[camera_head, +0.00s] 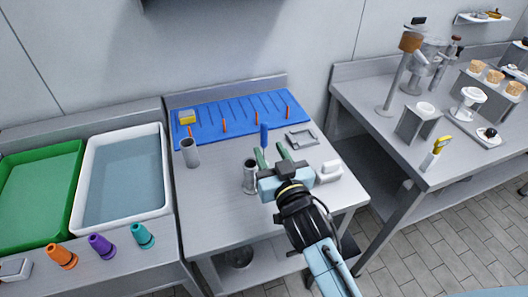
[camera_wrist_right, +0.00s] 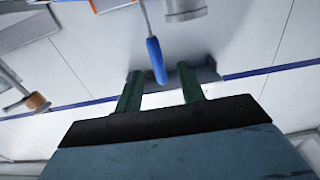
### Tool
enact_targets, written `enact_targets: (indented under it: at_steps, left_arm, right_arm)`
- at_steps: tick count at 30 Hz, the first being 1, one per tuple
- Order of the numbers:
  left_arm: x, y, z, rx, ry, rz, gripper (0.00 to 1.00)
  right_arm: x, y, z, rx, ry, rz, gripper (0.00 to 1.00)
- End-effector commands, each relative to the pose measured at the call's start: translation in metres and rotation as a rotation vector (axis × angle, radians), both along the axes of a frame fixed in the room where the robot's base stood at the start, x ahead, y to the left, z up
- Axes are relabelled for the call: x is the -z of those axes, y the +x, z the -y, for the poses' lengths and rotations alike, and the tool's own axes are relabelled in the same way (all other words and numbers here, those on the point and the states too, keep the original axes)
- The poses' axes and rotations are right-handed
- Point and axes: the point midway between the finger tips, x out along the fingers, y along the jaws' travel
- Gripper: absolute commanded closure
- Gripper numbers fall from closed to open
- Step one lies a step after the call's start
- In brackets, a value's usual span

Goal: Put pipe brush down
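The pipe brush shows as an upright blue handle (camera_head: 264,135) above the middle table. In the right wrist view its blue handle (camera_wrist_right: 156,58) hangs on a thin metal rod that leaves the top edge. My right gripper (camera_head: 270,149) has two green fingers. They are spread well apart, with clear gaps on both sides of the handle's end, which lines up between them in the right wrist view. I cannot tell how the brush is supported; its lower part is hidden in the head view. My left gripper is not in view.
Grey metal cylinders stand at the left (camera_head: 190,153) and just left of my gripper (camera_head: 250,177). A blue mat (camera_head: 205,112) with orange pegs lies at the back. A grey square frame (camera_head: 302,139) and a white block (camera_head: 330,171) lie right. Green (camera_head: 40,195) and white (camera_head: 160,160) tubs stand left.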

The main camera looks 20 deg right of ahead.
Motion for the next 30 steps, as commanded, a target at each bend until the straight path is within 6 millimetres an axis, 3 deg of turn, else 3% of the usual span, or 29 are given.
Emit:
enact_targets:
  at_steps: [8, 16, 26, 30]
  left_arm:
    - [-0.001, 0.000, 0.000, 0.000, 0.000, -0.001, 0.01]
    - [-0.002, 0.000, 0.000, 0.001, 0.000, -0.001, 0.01]
    - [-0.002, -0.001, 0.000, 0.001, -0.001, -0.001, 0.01]
    - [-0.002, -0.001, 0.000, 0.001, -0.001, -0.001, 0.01]
  right_arm:
    - [0.000, 0.020, 0.001, 0.001, -0.001, 0.000, 0.61]
    - [0.000, 0.057, 0.003, 0.000, -0.001, 0.000, 0.61]
    - [0.001, 0.064, 0.002, 0.000, 0.000, -0.002, 0.61]
    - [0.001, 0.064, 0.002, 0.000, 0.000, -0.002, 0.78]
